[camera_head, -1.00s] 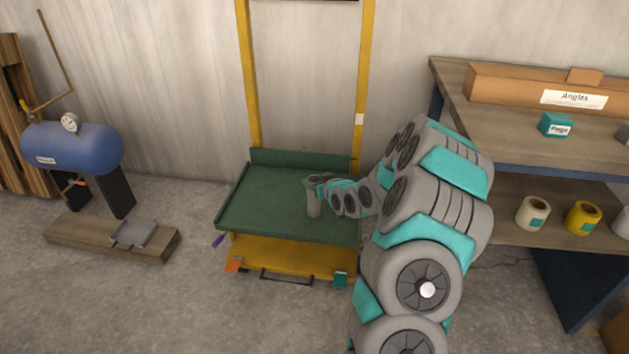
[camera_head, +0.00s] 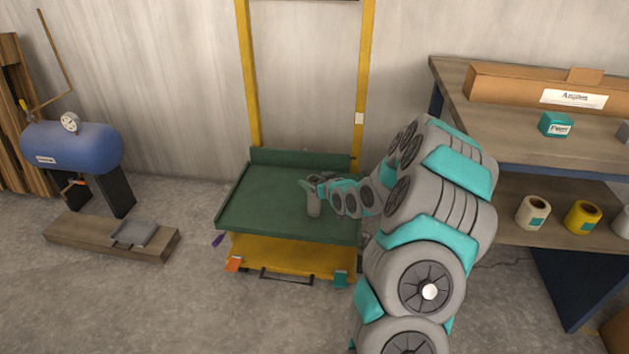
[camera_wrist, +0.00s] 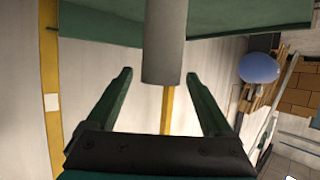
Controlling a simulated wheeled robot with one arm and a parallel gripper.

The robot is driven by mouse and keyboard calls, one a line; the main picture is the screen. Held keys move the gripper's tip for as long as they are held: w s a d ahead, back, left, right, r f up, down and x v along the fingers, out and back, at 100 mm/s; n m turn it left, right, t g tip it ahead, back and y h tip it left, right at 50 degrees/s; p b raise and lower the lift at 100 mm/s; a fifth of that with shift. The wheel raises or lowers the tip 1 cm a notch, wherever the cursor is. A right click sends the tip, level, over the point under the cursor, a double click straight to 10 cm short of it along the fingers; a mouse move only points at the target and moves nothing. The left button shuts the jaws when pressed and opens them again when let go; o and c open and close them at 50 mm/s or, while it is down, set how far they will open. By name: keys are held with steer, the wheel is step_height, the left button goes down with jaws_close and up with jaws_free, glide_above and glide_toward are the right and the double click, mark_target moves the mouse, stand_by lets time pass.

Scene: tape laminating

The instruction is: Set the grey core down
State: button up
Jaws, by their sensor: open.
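The grey core (camera_head: 314,205) is a short plain cylinder, upright at the green platform (camera_head: 260,205) of the yellow-framed lift. Its lower end appears to rest on the platform, but contact is hard to confirm. In the wrist view the core (camera_wrist: 164,45) runs in from the top edge, its free end between the fingertips, with a gap on each side. My gripper (camera_head: 309,184) is at the core's upper end in the head view. In the wrist view my gripper (camera_wrist: 159,78) has its two green fingers spread wide, apart from the core.
Yellow uprights (camera_head: 363,90) rise behind the platform, which has a raised back edge. A shelf unit (camera_head: 470,85) with tape rolls (camera_head: 533,212) stands at right. A blue tank (camera_head: 72,147) stands at left above a wooden plank. The platform's left part is clear.

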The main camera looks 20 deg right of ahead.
steer(key=v, duration=1.1)
steer(key=shift+s, duration=0.15)
steer(key=s+a+r+g, duration=0.2)
steer(key=s+a+g, duration=0.3)
steer(key=s, duration=0.8)
steer(key=s+a+r+g, duration=0.3)
steer(key=s+a+g, duration=0.2)
steer(key=s+a, duration=0.4)
steer(key=s+a+r+g, duration=0.3)
steer(key=s+a+g, duration=0.2)
steer(key=s, duration=1.4)
steer(key=shift+a, duration=0.95)
steer(key=shift+w, duration=0.1)
